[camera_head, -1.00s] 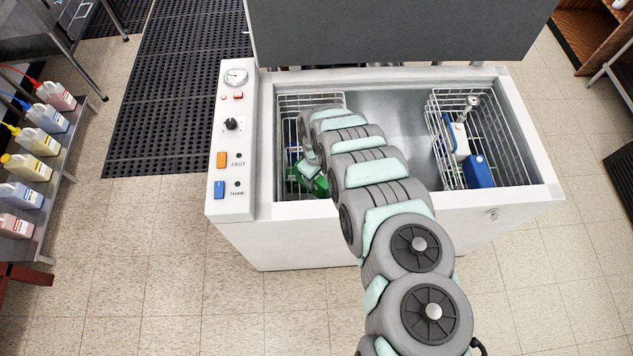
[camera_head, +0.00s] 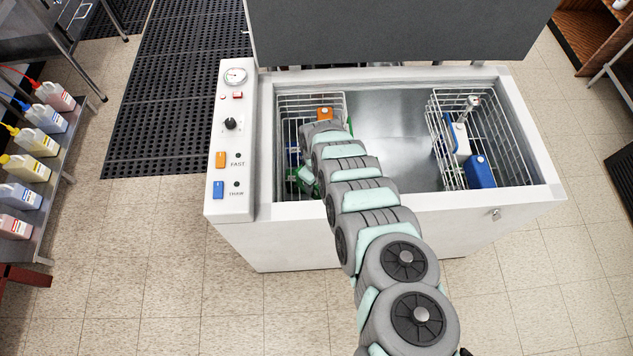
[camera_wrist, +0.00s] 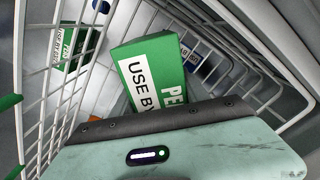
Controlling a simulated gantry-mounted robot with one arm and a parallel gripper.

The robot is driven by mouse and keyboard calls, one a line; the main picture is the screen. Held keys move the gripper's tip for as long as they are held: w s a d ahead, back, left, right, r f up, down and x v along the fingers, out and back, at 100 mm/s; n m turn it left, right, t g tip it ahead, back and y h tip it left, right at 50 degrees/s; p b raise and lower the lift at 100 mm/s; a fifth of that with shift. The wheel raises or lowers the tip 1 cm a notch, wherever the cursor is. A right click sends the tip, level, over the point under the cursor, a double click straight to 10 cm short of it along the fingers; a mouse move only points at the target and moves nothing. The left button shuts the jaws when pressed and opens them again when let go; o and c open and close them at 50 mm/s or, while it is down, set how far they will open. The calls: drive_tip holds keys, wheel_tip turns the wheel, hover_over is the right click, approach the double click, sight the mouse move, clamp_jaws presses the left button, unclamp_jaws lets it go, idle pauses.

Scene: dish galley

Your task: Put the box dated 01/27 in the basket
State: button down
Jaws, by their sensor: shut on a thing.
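My gripper (camera_wrist: 160,112) is shut on a green box (camera_wrist: 148,66) with a white label reading "USE BY"; the wrist view cuts off its date. White wire basket walls (camera_wrist: 262,72) surround the held box. A second green box (camera_wrist: 68,47) also has a "USE BY" label and shows behind the wires at left; its date is too small to read surely. In the head view, my gripper (camera_head: 309,176) is low in the freezer's left end, at the left wire basket (camera_head: 310,95). My arm hides much of that basket, and my fingertips are not clearly seen.
The open chest freezer (camera_head: 400,203) has a raised lid (camera_head: 400,35). An orange item (camera_head: 325,113) is in the left basket area. A right wire basket (camera_head: 505,125) holds a blue container (camera_head: 480,172) and a white-and-blue one (camera_head: 460,140). The freezer's middle is clear.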

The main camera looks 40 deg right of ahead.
drive_tip(key=c, duration=0.6)
unclamp_jaws()
drive_tip(key=shift+f, duration=0.1)
drive_tip(key=shift+r+p, duration=0.75)
drive_tip(key=shift+r, duration=5.45)
